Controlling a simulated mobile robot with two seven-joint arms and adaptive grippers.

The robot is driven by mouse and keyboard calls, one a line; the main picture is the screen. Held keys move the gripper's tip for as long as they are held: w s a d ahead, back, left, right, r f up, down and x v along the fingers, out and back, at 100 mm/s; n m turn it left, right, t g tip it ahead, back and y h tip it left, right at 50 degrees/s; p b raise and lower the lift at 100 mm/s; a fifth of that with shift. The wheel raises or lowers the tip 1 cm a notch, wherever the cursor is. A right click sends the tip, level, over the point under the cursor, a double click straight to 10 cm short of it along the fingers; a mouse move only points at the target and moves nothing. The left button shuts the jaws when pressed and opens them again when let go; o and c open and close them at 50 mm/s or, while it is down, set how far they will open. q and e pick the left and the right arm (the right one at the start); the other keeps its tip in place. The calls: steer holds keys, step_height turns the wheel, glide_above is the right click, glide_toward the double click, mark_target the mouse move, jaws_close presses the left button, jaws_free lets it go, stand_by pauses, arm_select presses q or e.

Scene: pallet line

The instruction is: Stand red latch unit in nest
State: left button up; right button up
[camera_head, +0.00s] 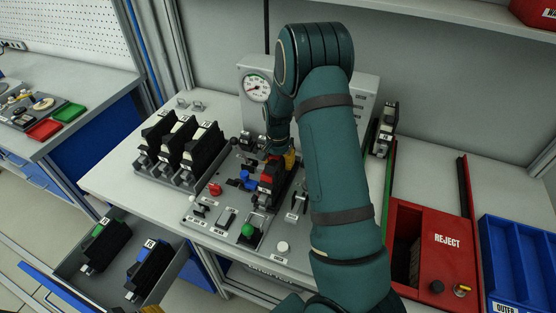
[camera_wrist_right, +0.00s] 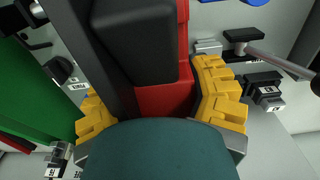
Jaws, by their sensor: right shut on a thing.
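The red latch unit (camera_head: 267,184), red with a black front, is at the middle of the grey fixture panel (camera_head: 208,236) in the head view. My right gripper (camera_head: 286,160) comes down on it from behind, its yellow fingers partly hidden by my arm. In the right wrist view the yellow fingers of this gripper (camera_wrist_right: 160,112) are shut on either side of the red body (camera_wrist_right: 164,101), with black parts in front. The nest is largely hidden beneath the unit; I cannot tell whether the unit is seated. A yellow tip of my left gripper (camera_head: 151,309) barely shows at the bottom edge.
A rack of black units (camera_head: 180,150) stands left of the panel. An open drawer (camera_head: 133,238) below holds a green-marked and a blue-marked unit. A gauge box (camera_head: 257,88) stands behind. A red reject bin (camera_head: 440,217) and a blue crate (camera_head: 519,262) are right.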

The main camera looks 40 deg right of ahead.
stand_by(0.4)
steer(key=o, duration=1.4)
step_height(320, 180, up, 12)
steer(key=shift+r, duration=0.1)
stand_by(0.7)
